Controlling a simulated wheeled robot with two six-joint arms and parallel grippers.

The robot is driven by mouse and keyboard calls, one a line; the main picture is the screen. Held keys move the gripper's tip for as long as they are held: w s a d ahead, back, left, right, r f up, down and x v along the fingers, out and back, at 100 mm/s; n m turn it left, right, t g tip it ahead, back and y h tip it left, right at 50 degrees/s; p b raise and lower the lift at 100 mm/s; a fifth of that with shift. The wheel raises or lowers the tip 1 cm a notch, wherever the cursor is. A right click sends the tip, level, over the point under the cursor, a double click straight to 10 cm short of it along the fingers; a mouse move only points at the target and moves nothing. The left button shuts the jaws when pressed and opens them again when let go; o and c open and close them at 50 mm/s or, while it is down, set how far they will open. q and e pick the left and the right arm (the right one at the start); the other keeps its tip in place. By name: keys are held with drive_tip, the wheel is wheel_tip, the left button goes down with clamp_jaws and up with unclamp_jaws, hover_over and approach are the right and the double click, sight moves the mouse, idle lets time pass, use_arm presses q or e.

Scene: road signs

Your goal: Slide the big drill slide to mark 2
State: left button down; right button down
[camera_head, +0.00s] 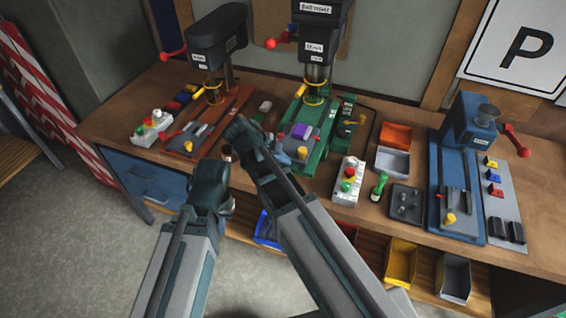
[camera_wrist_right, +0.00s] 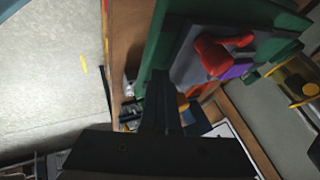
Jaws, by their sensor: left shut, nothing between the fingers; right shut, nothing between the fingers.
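A green drill press stands at the middle of the bench, with its green base (camera_head: 316,155) reaching toward the front edge. A grey slide plate with a purple block (camera_head: 300,131) and a yellow knob lies on this base. In the right wrist view the green base (camera_wrist_right: 160,50), a red rounded part (camera_wrist_right: 220,52) and the purple block (camera_wrist_right: 236,68) show close ahead. My right gripper (camera_wrist_right: 165,100) is shut and empty, close to the base; whether it touches cannot be told. My left gripper (camera_head: 212,185) is shut and empty in front of the bench.
A red-brown drill press (camera_head: 218,105) stands at the left and a blue machine (camera_head: 459,175) at the right. A button box (camera_head: 348,182), a green-handled tool (camera_head: 379,185) and trays (camera_head: 392,161) lie between. Bins (camera_head: 400,262) sit below the bench.

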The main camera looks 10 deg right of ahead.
drive_tip(key=w+d, duration=0.3)
drive_tip(key=w, duration=0.2)
drive_tip(key=w+d, duration=0.3)
drive_tip(key=w, duration=0.2)
drive_tip(key=w+d, duration=0.4)
drive_tip(key=w, duration=0.1)
drive_tip(key=shift+w+d, duration=0.2)
drive_tip(key=shift+w, duration=0.05)
drive_tip(key=shift+r, duration=0.1)
